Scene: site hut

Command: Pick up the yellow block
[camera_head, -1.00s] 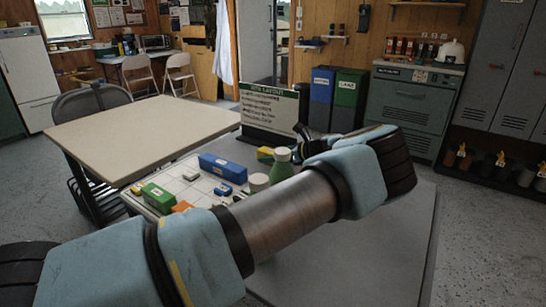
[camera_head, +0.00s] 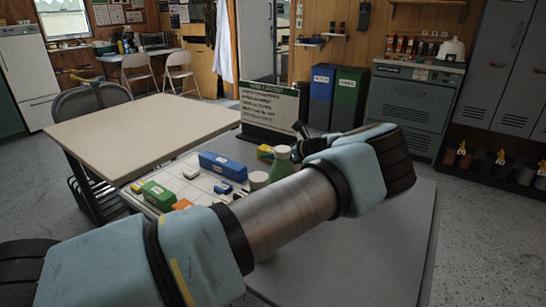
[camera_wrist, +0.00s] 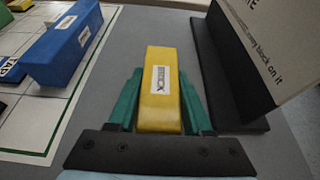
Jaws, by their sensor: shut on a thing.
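The yellow block (camera_wrist: 160,100) lies between the two green fingers of my gripper (camera_wrist: 160,105) in the wrist view. It is a long block with a white label, and the fingers press on its two long sides.
The gridded board (camera_head: 205,183) holds a long blue block (camera_head: 222,165), a green block (camera_head: 158,196) and several small pieces. A sign (camera_head: 272,112) stands behind the block, close to my gripper in the wrist view.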

